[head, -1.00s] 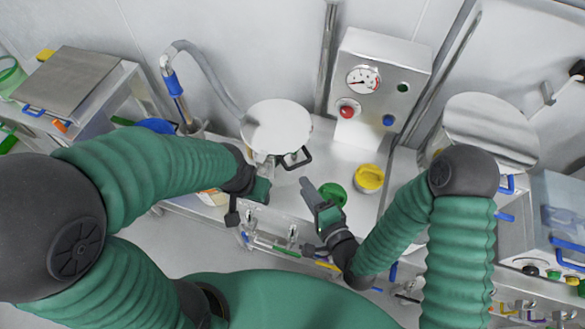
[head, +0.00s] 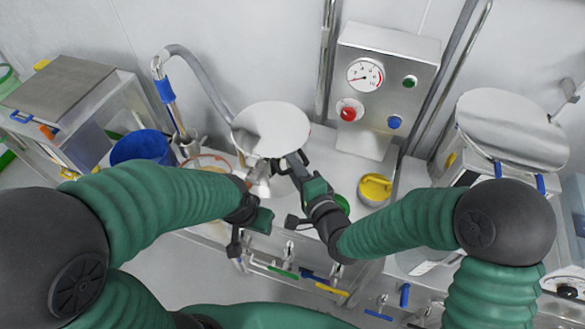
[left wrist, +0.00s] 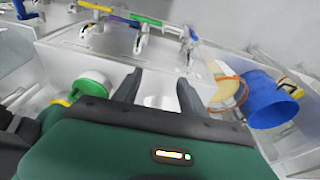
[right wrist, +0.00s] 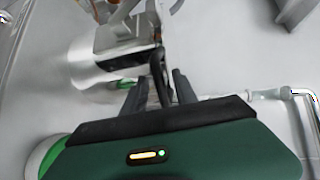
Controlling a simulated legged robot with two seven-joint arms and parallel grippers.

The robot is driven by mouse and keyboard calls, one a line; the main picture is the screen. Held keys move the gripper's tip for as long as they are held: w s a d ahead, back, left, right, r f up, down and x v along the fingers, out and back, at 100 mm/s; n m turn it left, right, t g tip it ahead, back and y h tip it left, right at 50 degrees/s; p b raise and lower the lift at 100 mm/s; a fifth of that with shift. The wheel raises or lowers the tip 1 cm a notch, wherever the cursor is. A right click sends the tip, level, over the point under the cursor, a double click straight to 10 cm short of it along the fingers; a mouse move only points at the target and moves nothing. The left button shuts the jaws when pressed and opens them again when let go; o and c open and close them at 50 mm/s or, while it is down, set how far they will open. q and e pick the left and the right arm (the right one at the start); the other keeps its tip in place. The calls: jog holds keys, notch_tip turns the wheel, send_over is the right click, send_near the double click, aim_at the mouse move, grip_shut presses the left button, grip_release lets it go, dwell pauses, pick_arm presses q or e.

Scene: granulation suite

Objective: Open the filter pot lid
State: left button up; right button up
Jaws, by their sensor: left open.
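My right gripper (head: 285,162) is at the pot's front edge, beside the lid's dark handle. In the right wrist view the black handle (right wrist: 158,72) stands between the two fingers (right wrist: 160,88); I cannot tell whether they press on it. My left gripper (head: 240,225) is lower left of the pot. The left wrist view shows its fingers (left wrist: 160,85) apart with nothing between them.
A yellow-lidded container (head: 375,188) is right of my right gripper. A blue bucket (head: 140,148) and a hose (head: 205,85) are at left. Valves with coloured handles (head: 290,272) line the bench front.

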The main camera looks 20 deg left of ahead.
jog(key=shift+s+d+r, duration=0.1)
jog(key=shift+d, duration=0.4)
jog(key=shift+c, duration=0.9)
jog(key=shift+a, duration=0.85)
grip_shut()
jog(key=shift+d, duration=0.1)
jog(key=shift+d+f, duration=0.2)
jog(key=shift+f, duration=0.1)
